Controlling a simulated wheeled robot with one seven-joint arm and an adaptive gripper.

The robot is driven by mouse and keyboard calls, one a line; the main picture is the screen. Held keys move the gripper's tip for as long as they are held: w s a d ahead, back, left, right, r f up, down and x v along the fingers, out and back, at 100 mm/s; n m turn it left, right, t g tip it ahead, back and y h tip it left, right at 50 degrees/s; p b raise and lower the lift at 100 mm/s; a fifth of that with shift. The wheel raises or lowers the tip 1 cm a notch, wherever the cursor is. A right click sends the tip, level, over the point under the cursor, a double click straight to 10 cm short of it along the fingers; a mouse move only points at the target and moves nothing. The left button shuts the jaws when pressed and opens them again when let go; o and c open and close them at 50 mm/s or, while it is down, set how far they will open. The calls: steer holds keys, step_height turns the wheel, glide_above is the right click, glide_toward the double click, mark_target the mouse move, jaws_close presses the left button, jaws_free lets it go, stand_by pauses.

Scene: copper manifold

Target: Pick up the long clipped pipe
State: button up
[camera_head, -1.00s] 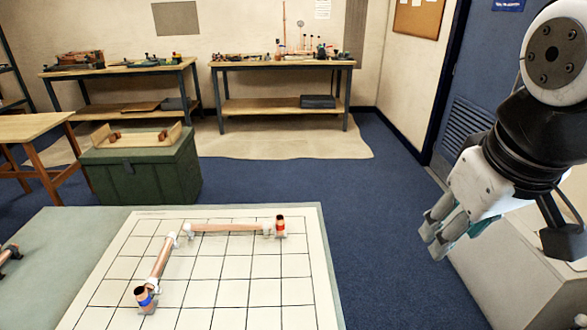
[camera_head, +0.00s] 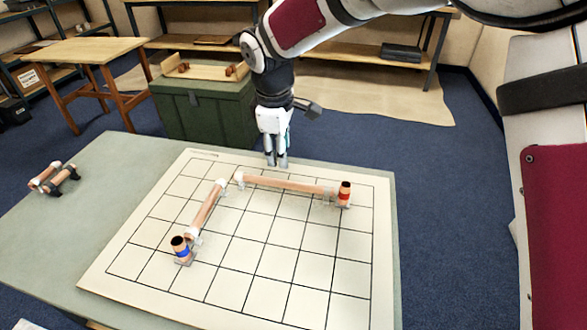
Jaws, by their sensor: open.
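A long copper pipe (camera_head: 285,184) lies across the back of the white gridded board, with pale clips near its ends. A shorter-looking copper pipe (camera_head: 206,208) runs along the left side of the grid, also with pale clips at its ends. My gripper (camera_head: 277,162) points down, with its fingertips appearing just behind and above the long pipe in the picture. It is open and empty. The exact height of the fingertips above the board cannot be told.
The gridded board (camera_head: 262,290) lies on a grey-green table (camera_head: 100,215). A red-banded fitting (camera_head: 344,193) and a blue-banded fitting (camera_head: 181,250) stand on it. Several short copper pieces (camera_head: 54,178) lie at the table's left. A green chest (camera_head: 205,115) stands behind.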

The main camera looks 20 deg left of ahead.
glide_above(284, 182)
steer(key=s, duration=0.1)
step_height(284, 182, down, 8)
steer(key=shift+a+r, duration=0.1)
steer(key=shift+w+f, duration=0.2)
steer(key=shift+f, duration=0.85)
steer(key=shift+w+f, duration=0.2)
steer(key=shift+f, duration=0.85)
steer(key=shift+w+f, duration=0.2)
steer(key=shift+f, duration=0.85)
steer(key=shift+c, duration=0.5)
jaws_close()
